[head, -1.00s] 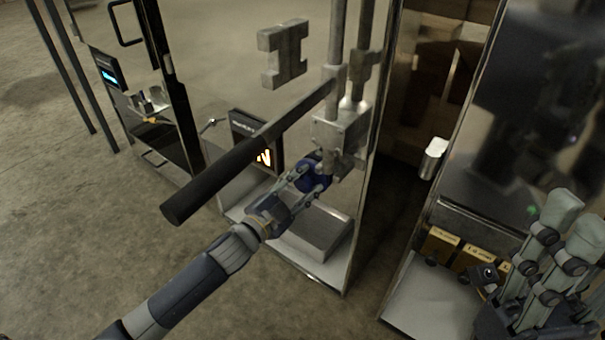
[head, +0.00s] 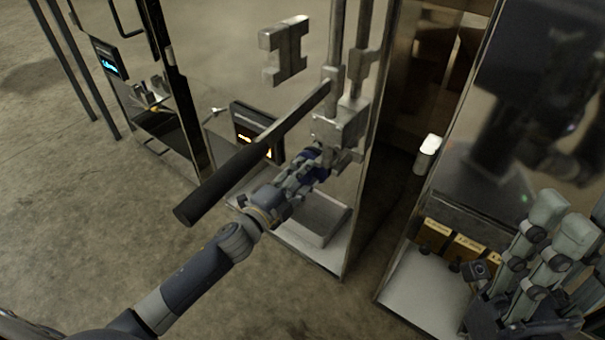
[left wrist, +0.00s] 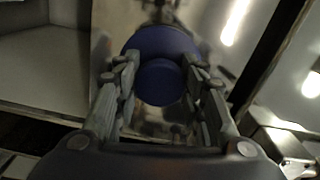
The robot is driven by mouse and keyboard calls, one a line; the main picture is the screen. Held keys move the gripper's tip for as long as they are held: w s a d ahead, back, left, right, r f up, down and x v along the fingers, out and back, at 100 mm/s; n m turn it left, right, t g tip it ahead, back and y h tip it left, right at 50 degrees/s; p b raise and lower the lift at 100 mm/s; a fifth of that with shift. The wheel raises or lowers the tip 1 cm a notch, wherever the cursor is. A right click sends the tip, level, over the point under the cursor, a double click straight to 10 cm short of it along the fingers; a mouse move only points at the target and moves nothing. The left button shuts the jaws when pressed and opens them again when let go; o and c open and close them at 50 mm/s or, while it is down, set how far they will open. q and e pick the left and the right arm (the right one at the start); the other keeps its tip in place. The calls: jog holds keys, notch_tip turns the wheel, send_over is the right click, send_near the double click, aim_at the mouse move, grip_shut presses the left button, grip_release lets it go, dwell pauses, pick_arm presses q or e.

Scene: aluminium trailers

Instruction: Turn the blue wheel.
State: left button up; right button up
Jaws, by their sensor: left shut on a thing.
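The blue wheel (left wrist: 160,78) is a dark blue round knob in the middle of the left wrist view. In the head view a small part of the wheel (head: 318,155) shows below a grey metal block, mostly hidden by my fingers. My left gripper (head: 308,166) is shut on the wheel, with one finger on each side of its rim, as the left wrist view also shows (left wrist: 160,85). My right gripper (head: 560,235) is at the lower right of the head view, away from the wheel, with its fingers apart.
A long lever with a black grip (head: 225,185) runs above my left arm, close to it. A metal block (head: 342,127) on upright rods stands beside the wheel. A small display box (head: 255,125) is behind the lever. A trailer panel with yellow labels (head: 432,235) stands right.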

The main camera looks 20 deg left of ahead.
pick_arm(q)
jog(key=shift+r, duration=0.1)
dwell(0.3)
jog(key=o, duration=1.1)
jog(key=shift+c, duration=0.2)
jog(key=shift+d, duration=0.1)
jog(key=v, duration=1.2)
jog(key=shift+w, duration=0.1)
